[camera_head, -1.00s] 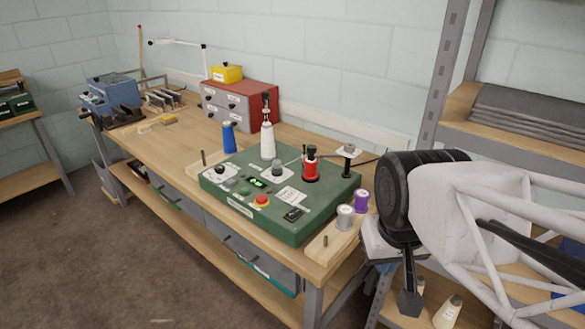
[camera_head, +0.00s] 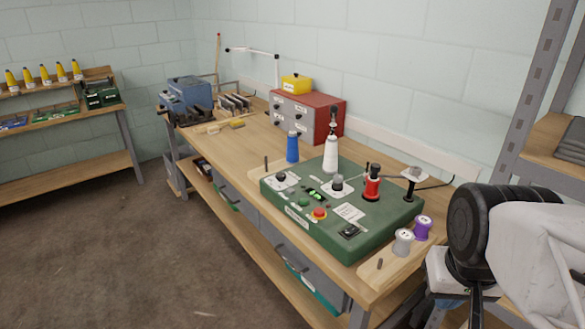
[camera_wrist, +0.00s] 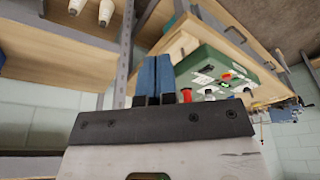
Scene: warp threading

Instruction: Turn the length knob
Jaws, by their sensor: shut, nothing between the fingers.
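A green machine box (camera_head: 375,226) sits on the near part of the workbench. On its top are a dark knob (camera_head: 281,176) on a white dial plate at the left and a grey knob (camera_head: 337,182) on a white plate in the middle. The labels are too small to read, so I cannot tell which is the length knob. My gripper (camera_wrist: 154,78) shows blue fingers, closed together and empty, in the wrist view. It is apart from the machine (camera_wrist: 218,72), which appears tilted beyond it. In the head view my arm is at the right, clear of the knobs.
A white cone (camera_head: 331,154), a blue spool (camera_head: 292,147) and a red spool (camera_head: 372,186) stand upright on or by the machine. Grey (camera_head: 403,242) and purple (camera_head: 422,228) spools stand at its right. A red drawer cabinet (camera_head: 318,103) is behind. Floor in front is clear.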

